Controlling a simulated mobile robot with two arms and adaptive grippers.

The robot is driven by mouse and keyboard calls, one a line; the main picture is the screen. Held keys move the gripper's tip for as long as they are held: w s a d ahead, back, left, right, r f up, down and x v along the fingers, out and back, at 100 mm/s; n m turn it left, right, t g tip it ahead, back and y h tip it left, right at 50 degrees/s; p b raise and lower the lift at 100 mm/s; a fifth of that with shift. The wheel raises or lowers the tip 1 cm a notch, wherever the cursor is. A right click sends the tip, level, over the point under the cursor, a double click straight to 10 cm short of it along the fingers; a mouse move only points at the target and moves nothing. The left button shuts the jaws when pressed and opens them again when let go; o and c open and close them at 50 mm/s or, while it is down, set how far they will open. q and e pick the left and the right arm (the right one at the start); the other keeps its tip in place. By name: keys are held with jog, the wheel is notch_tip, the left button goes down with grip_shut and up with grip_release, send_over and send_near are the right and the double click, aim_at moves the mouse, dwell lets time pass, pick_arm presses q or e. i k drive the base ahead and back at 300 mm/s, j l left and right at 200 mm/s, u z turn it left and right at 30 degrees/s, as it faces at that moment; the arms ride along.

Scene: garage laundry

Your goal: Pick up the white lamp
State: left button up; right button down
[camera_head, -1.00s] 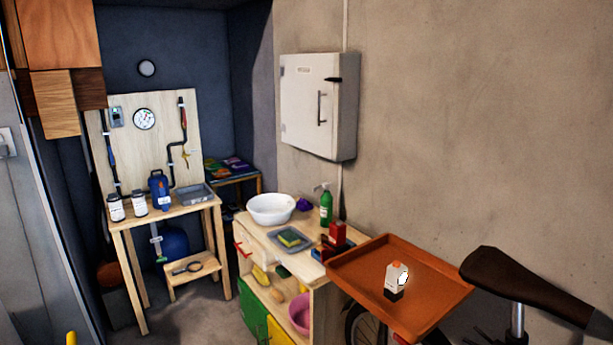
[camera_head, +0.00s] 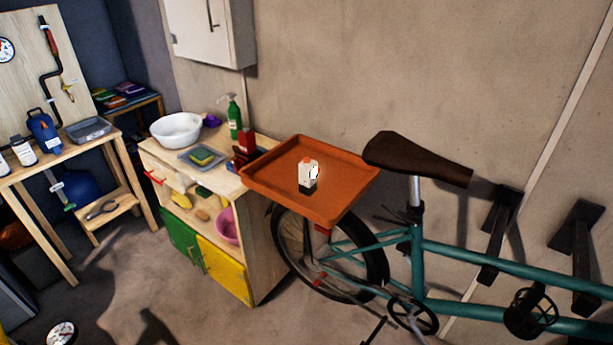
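A small white lamp (camera_head: 308,172) with a dark base and an orange spot on top stands upright on an orange tray (camera_head: 347,163). The tray is above the rear wheel of a teal bicycle, behind its saddle. Nothing touches the lamp except the tray under it. Neither of my grippers shows in the head view.
The bicycle (camera_head: 465,262) with its brown saddle (camera_head: 415,158) stands right of the tray, along the wall. A wooden cabinet (camera_head: 262,240) with a white bowl (camera_head: 177,129) and a green bottle (camera_head: 234,118) stands left of it. Grey floor in front is mostly clear.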

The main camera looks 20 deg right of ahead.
aim_at(308, 172)
jog(key=z, duration=0.4)
jog(key=i+j+z, duration=0.2)
jog(key=j+z, duration=0.25)
jog(key=i+j+z, duration=0.1)
jog(key=j+z, duration=0.75)
jog(key=j, duration=0.15)
jog(key=i, duration=0.05)
